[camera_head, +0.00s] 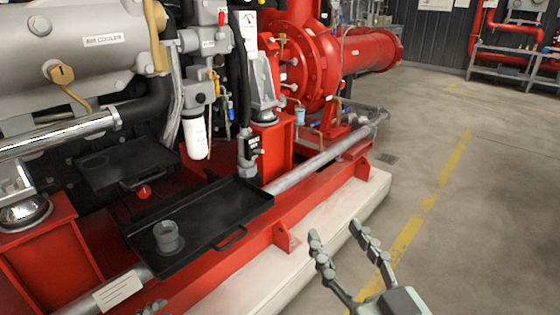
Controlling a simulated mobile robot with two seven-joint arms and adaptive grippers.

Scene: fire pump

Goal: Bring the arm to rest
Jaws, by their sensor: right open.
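My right gripper (334,232) is open and empty at the lower right. Its two fingers point up and away, apart from each other, in front of the pale plinth edge and the concrete floor. It appears clear of the black tray (205,208) to its left, with nothing between its fingers. A small grey tip of what looks like my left gripper (151,307) shows at the bottom edge. The rest of it is out of the picture, so its jaws cannot be judged.
A small grey cup (168,237) stands in the tray. The red pump frame (255,248) and its pale plinth (330,222) run diagonally beside my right gripper. A red pipe (365,52) lies behind. Open concrete floor (490,200) with a yellow line is at the right.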

